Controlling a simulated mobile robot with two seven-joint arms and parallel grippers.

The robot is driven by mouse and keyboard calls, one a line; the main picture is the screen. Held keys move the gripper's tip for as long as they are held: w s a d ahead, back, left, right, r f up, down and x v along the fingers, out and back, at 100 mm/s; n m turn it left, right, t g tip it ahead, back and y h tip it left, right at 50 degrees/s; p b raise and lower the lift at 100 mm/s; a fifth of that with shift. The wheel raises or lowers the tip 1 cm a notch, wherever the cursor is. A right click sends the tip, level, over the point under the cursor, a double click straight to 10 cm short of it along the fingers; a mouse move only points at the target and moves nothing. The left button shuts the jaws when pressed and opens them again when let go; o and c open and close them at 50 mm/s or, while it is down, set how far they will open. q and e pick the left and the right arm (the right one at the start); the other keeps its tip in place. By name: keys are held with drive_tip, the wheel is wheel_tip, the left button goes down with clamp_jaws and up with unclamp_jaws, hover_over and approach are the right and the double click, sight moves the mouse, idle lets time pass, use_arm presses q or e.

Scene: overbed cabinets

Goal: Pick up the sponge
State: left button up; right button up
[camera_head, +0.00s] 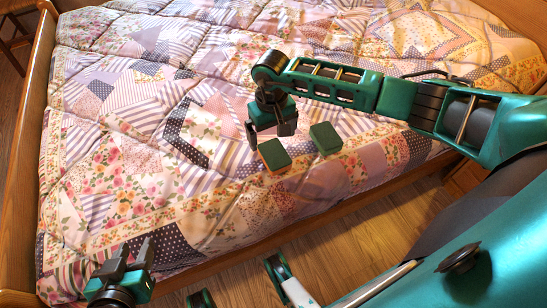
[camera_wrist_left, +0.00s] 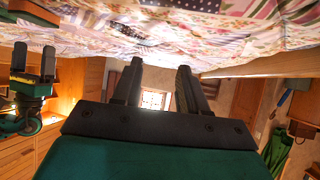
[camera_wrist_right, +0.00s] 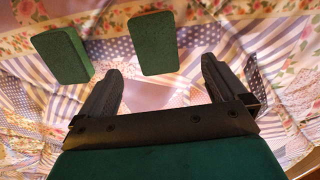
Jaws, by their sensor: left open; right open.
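Two green blocks that look like sponges lie on the quilt. The nearer sponge (camera_head: 275,156) has an orange edge and is just below my right gripper (camera_head: 270,137). The other sponge (camera_head: 325,138) lies to its right, apart from it. The right wrist view shows one sponge (camera_wrist_right: 152,45) ahead of the open fingers, not between them, and another sponge (camera_wrist_right: 62,56) to the left. I cannot tell which is which there. My right gripper is open, empty and points down. My left gripper (camera_head: 135,245) is open and empty, low at the bed's near left edge.
The patchwork quilt (camera_head: 110,170) covers the bed and is uneven, with clear room left of the sponges. A wooden bed frame (camera_head: 45,80) runs along the left. The wooden floor (camera_head: 370,225) lies in front. Wooden drawers (camera_wrist_left: 20,150) show in the left wrist view.

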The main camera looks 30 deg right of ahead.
sight(275, 153)
drive_tip(key=shift+f, duration=0.95)
drive_tip(key=f, duration=0.1)
drive_tip(key=f+b, duration=0.1)
drive_tip(key=f, duration=0.2)
drive_tip(key=shift+s+d+f+b, duration=0.15)
drive_tip(key=shift+d+b, duration=0.1)
drive_tip(key=shift+b, duration=0.1)
drive_tip(key=shift+f, duration=0.5)
drive_tip(key=shift+c, duration=0.4)
drive_tip(key=c, duration=1)
